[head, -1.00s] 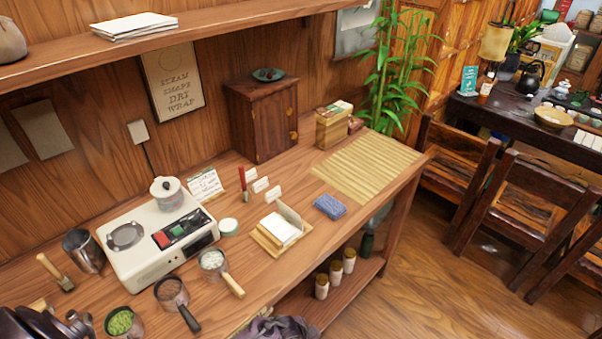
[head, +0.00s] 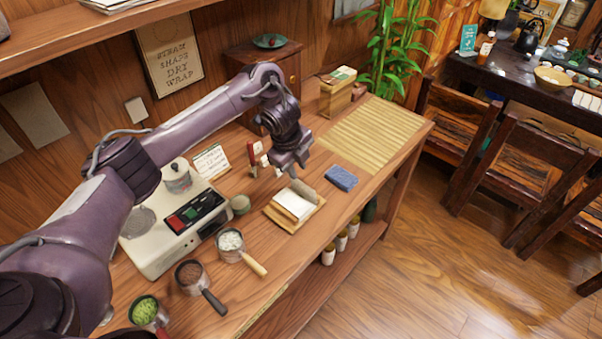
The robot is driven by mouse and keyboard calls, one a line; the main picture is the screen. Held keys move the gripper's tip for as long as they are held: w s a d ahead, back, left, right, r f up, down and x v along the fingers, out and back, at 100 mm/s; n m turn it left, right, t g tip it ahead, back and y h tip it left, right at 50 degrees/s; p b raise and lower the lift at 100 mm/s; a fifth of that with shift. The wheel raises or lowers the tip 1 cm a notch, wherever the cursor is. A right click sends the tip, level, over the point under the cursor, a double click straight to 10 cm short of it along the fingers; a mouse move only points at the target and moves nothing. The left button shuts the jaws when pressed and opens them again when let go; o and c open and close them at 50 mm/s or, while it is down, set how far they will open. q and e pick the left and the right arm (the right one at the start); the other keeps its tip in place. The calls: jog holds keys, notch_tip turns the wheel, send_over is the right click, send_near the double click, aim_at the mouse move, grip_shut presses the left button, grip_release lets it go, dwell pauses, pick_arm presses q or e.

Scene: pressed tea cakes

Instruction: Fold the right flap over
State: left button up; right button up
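A small wooden board (head: 270,213) lies on the workbench with a white wrap (head: 293,203) on it. A flap (head: 304,190) stands raised at the wrap's far right edge, in shade and greyish. My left arm reaches in from the left over the bench. My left gripper (head: 285,169) hangs above the bench, just behind and to the left of the wrap and apart from it as far as I can see. Its fingers are small and dark, so their opening is unclear. My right gripper is not in view.
A blue folded cloth (head: 341,178) lies right of the board, with a slatted mat (head: 372,135) behind it. A cream appliance (head: 175,233) stands left, partly behind my arm. Handled cups (head: 231,243) stand in front. A red-handled tool (head: 253,155) and small cards are near the gripper.

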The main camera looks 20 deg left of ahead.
aim_at(301, 182)
pick_arm(q)
jog(key=x, duration=0.3)
jog(key=shift+s+d+f+b, duration=0.1)
jog(key=shift+s+f+b, duration=0.1)
jog(key=shift+s+b, duration=0.15)
jog(key=x, duration=0.2)
jog(key=shift+w+f, duration=0.4)
jog(key=shift+f, duration=0.55)
jog(key=c, duration=0.4)
grip_shut()
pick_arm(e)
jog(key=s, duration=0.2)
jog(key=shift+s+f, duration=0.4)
